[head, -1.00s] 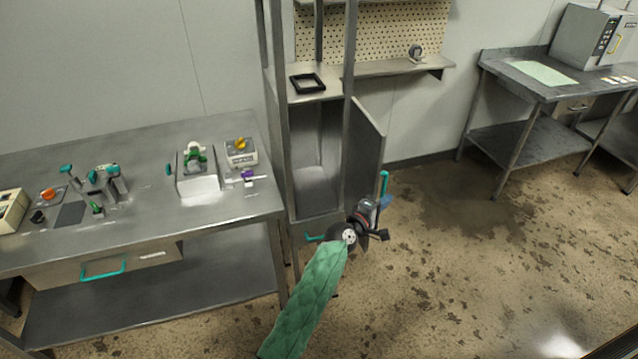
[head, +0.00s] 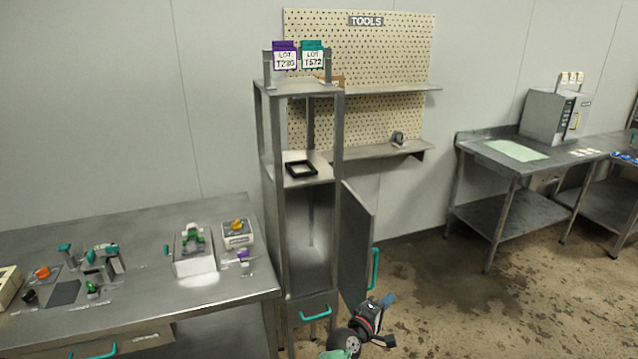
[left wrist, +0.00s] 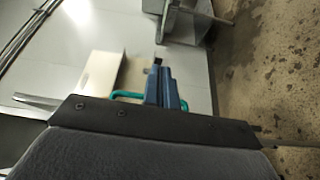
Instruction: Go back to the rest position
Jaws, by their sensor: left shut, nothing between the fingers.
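My left gripper (head: 388,300) is low in the head view, in front of the open door (head: 356,245) of the tall metal cabinet. Its blue fingers (left wrist: 165,88) are shut with nothing between them in the left wrist view. Behind them in that view is a teal handle (left wrist: 126,95); the fingers hide its middle. The door's own teal handle (head: 375,268) is just above the gripper in the head view. I cannot tell whether anything touches. My right gripper is in neither view.
The tall cabinet has an open compartment (head: 310,245), a shelf with a black frame (head: 301,169) and a teal-handled drawer (head: 314,312) below. A steel bench (head: 130,305) with small devices stands left. Another bench (head: 475,146) stands right. Stained floor (head: 440,315) between is clear.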

